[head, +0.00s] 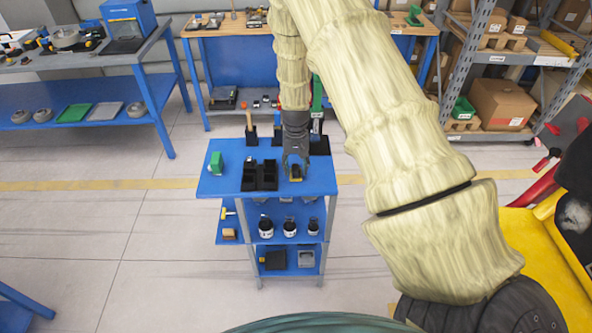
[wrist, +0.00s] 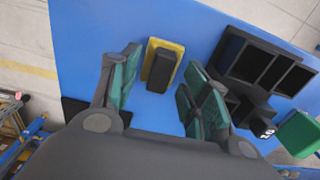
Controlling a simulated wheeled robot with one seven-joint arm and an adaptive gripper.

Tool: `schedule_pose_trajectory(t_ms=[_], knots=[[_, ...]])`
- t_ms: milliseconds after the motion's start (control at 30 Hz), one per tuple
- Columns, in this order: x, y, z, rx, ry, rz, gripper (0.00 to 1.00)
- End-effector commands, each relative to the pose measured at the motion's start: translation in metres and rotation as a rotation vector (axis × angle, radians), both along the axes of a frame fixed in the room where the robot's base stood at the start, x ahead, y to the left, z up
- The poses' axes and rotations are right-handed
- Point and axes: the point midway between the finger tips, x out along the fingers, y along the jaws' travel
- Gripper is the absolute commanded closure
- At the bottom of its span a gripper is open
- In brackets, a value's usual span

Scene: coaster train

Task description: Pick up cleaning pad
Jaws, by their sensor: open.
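The cleaning pad, a small block with a yellow base (wrist: 153,82) and a black top, lies on the blue top of a small shelf cart. It shows near the upper middle of the wrist view. In the head view the pad (head: 296,179) is small and partly covered by my fingers. My gripper (wrist: 164,78) is open, its green-padded fingers pointing at the pad from above, one toward each side of it. I cannot tell whether either finger touches it. In the head view my gripper (head: 295,167) is over the cart top.
A black compartment holder (wrist: 262,66) stands right of the pad in the wrist view, close to the right finger. A green block (wrist: 300,133) is beyond it. Bottles (head: 266,228) stand on the cart's lower shelf. A blue workbench (head: 90,66) is at left; bare cart top (head: 318,180) lies right of my gripper.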

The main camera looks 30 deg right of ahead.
Motion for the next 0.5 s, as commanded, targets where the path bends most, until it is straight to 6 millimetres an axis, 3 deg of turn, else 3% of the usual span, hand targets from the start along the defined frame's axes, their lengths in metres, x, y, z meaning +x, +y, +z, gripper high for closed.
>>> schedule_pose_trajectory(t_ms=[200,500], knots=[[-0.001,0.000,-0.014,0.001,0.001,0.000,0.54],[0.000,0.000,-0.016,0.000,0.000,0.000,0.54]])
